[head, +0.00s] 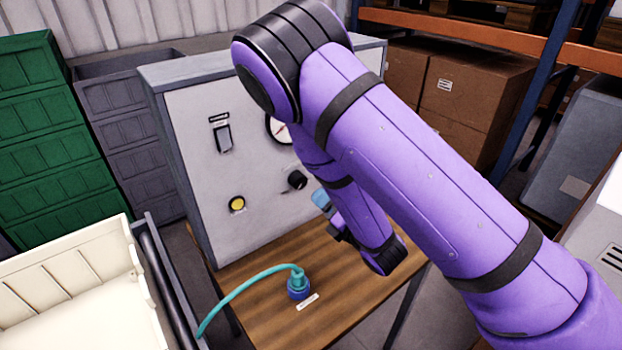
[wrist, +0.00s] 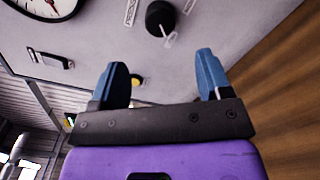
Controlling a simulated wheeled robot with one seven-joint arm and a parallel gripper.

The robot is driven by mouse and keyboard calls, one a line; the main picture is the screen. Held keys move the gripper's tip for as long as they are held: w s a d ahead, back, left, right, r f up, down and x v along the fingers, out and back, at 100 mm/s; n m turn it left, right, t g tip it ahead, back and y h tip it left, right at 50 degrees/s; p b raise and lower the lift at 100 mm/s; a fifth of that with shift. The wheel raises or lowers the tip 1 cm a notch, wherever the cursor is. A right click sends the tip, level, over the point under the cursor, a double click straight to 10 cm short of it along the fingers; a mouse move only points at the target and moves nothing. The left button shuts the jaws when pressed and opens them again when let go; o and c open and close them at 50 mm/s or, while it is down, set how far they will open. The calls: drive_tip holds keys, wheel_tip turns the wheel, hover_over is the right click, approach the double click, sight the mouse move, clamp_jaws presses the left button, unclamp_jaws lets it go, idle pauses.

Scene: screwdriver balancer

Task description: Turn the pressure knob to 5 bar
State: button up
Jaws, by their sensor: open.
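The black pressure knob (head: 297,180) sticks out of the grey panel (head: 200,180), below the round gauge (head: 279,132). My arm partly covers the gauge. In the wrist view the knob (wrist: 160,16) has a pale pointer and sits beyond the fingertips, roughly between them sideways. The gauge (wrist: 42,8) is cut off by the top left edge there, and its reading is unclear. My gripper (wrist: 163,63) is open with two blue fingers, empty and apart from the knob. In the head view only a blue finger (head: 320,198) shows beside the knob, to its right.
A rocker switch (head: 222,137) and a yellow button (head: 237,204) are on the panel. A wooden table (head: 265,325) holds a blue fitting (head: 298,289) with a teal hose (head: 240,293). A cream crate (head: 75,290) stands at left; cardboard boxes (head: 470,105) stand behind.

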sight(302, 183)
drive_tip(key=x, duration=1)
drive_tip(key=shift+w+a, duration=0.25)
drive_tip(key=c, duration=0.9)
